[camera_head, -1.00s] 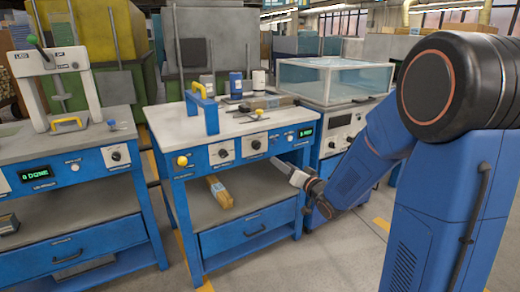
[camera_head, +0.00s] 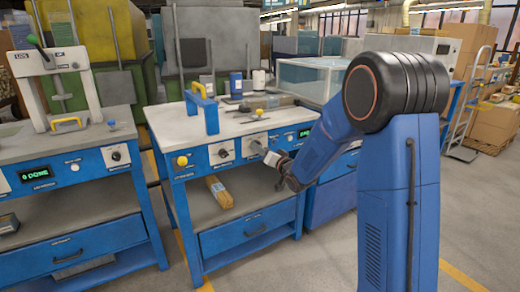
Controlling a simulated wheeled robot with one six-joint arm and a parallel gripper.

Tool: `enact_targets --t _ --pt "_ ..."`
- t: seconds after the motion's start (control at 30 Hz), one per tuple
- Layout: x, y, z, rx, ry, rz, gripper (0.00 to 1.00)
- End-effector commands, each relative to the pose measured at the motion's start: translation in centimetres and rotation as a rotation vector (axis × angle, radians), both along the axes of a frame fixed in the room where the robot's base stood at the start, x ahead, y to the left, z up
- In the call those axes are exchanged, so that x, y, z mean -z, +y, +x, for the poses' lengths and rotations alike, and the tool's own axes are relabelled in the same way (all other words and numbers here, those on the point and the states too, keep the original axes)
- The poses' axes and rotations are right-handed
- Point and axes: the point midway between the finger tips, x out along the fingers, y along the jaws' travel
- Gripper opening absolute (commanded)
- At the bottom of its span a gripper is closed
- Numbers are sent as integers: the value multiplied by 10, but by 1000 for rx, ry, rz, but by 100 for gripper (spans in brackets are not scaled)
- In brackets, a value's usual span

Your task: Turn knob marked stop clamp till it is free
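The middle workbench (camera_head: 165,130) has a blue front panel with a yellow knob (camera_head: 182,161) at the left, a dark knob on a white plate (camera_head: 223,153) in the middle, and another dial on a white plate (camera_head: 256,145) to the right. The small labels under them are too blurred to read, so I cannot tell which is the stop clamp.
A wooden block (camera_head: 219,192) lies on the bench's lower shelf, above a blue drawer (camera_head: 247,231). A blue and yellow fixture (camera_head: 208,112) stands on the bench top. A left bench (camera_head: 60,155) carries a white press. Open floor lies at the right.

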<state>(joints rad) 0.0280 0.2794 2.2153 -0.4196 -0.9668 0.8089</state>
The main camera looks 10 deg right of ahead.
Motion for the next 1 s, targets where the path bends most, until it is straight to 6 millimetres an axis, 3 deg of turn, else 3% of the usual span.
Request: enact_targets --t 0.2,0.5,0.53,0.7,1.0 --pt "0 6 15 -1 -1 0 51" --pt "0 6 17 -1 -1 0 51" --pt "0 6 17 -1 -1 0 48" --pt "0 6 17 -1 -1 0 9" --pt "0 6 17 0 -7 -22 10"
